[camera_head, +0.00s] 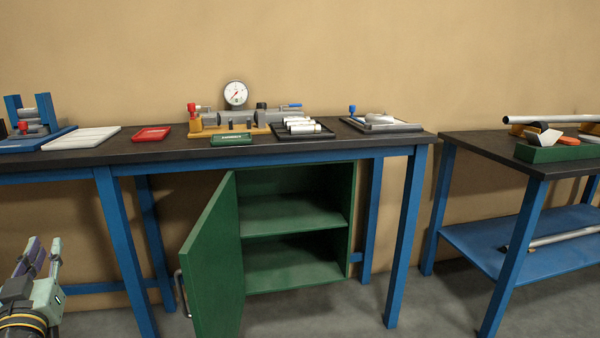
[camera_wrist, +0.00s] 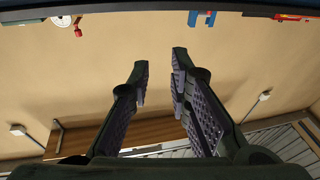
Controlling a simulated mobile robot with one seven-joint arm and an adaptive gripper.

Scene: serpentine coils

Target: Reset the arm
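My gripper (camera_head: 40,260) shows at the lower left of the head view, in front of the blue-legged workbench and below its top. In the wrist view my gripper (camera_wrist: 160,75) has its two fingers apart with nothing between them. The fingers stand in front of a plain tan wall (camera_wrist: 240,60), and the wrist picture seems upside down or strongly turned. The rest of my arm is mostly cut off by the edge of the head view.
A green cabinet (camera_head: 296,228) under the workbench (camera_head: 190,152) has its door (camera_head: 212,262) swung open, and its shelves look empty. A gauge (camera_head: 236,94) and several trays stand on the bench. A second bench (camera_head: 480,148) is at the right. Grey floor shows between them.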

